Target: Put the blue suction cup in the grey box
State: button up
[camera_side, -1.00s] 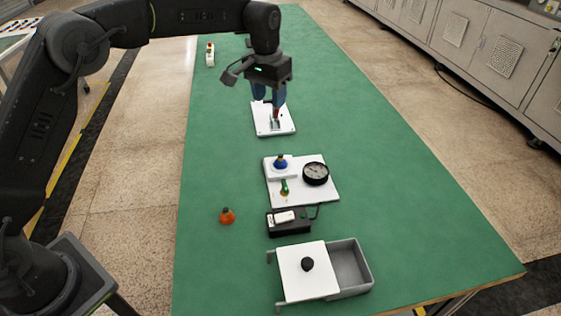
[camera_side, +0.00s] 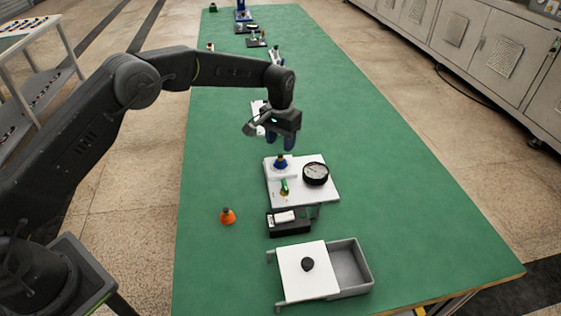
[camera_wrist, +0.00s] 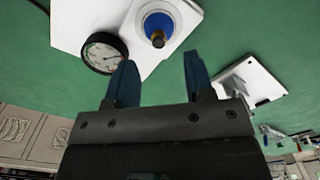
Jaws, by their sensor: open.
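The blue suction cup (camera_side: 281,162) stands upright on a white block at the back left of a white board (camera_side: 318,192). The cup also shows in the wrist view (camera_wrist: 158,26), with its brass fitting facing the camera. The grey box (camera_side: 352,268) is at the near end of the table, its left part covered by a white lid (camera_side: 305,272) with a black knob. My gripper (camera_side: 281,144) is open and empty, above and just behind the cup. In the wrist view my gripper (camera_wrist: 157,68) has its two blue fingers apart, with the cup ahead of them.
A black dial gauge (camera_side: 316,173) sits on the white board beside the cup. A black device (camera_side: 288,222) lies between board and box. An orange suction cup (camera_side: 227,216) stands on the green table to the left. Other items stand at the far end.

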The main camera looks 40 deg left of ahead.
aim_at(280, 155)
notch_tip(280, 155, down, 5)
jog(key=shift+s+r, duration=0.1)
jog(key=shift+c, duration=0.4)
grip_shut()
jog(key=shift+r, duration=0.1)
